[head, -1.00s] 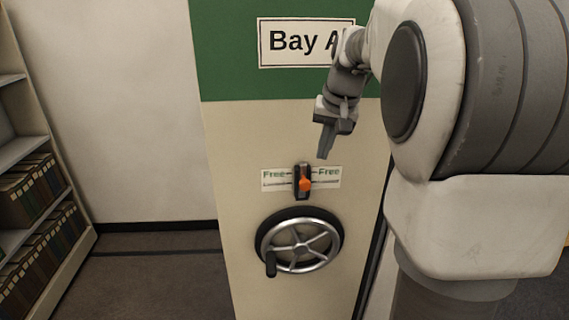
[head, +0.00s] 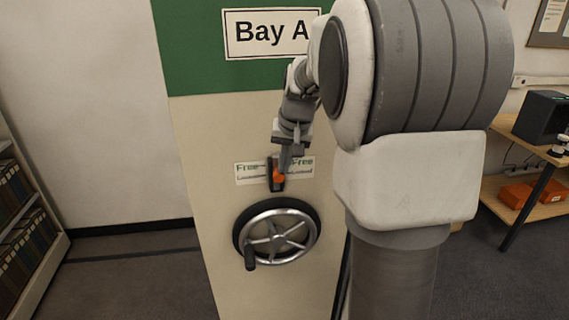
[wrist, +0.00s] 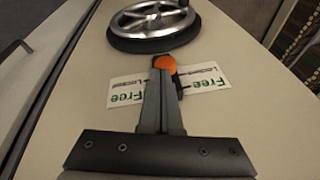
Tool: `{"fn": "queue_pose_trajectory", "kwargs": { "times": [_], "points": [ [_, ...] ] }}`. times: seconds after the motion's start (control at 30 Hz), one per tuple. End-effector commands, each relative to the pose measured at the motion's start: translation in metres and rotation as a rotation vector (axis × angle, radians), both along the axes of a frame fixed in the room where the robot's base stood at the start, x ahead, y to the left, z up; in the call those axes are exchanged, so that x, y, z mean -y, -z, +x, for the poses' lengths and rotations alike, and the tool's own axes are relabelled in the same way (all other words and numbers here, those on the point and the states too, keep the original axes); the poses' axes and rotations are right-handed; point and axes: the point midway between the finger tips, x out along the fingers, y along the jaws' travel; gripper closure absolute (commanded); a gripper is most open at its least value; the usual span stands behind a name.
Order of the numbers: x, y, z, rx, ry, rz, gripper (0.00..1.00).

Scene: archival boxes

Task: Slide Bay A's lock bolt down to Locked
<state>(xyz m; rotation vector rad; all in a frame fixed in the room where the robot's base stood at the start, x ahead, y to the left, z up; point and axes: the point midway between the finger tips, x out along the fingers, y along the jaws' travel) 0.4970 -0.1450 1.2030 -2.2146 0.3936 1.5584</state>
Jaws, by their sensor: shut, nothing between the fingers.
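Bay A's lock bolt has an orange knob (head: 278,175) on a dark upright slot, set in a white label plate (head: 246,169) marked Free on both sides, with Locked below. The knob is near the label's middle; my finger partly hides the slot, so I cannot tell its exact setting. My gripper (head: 285,164) is shut and empty, pointing down at the knob's top. In the wrist view, the shut fingers (wrist: 162,76) end right at the orange knob (wrist: 165,63); I cannot tell whether they touch. The label (wrist: 205,78) appears upside down there.
A silver handwheel (head: 276,237) with a dark rim and crank handle is just below the bolt on the cream panel (head: 210,200). The Bay A sign (head: 270,33) is above. Shelves stand at left; a wooden table (head: 530,203) stands at right.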

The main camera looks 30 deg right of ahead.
Motion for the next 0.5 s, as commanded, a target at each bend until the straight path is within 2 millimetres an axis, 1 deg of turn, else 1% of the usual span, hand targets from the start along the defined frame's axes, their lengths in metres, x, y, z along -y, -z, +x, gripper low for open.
{"fn": "queue_pose_trajectory", "kwargs": {
  "times": [0.03, 0.23, 0.3, 0.5],
  "points": [
    [0.0, 0.008, 0.0, -0.002, 0.0, 0.001, 1.0],
    [0.0, 0.033, 0.0, -0.002, 0.0, 0.001, 1.0],
    [0.0, 0.036, 0.0, -0.002, 0.0, 0.001, 1.0],
    [-0.001, 0.037, -0.001, -0.007, -0.001, 0.002, 1.0]
  ]
}}
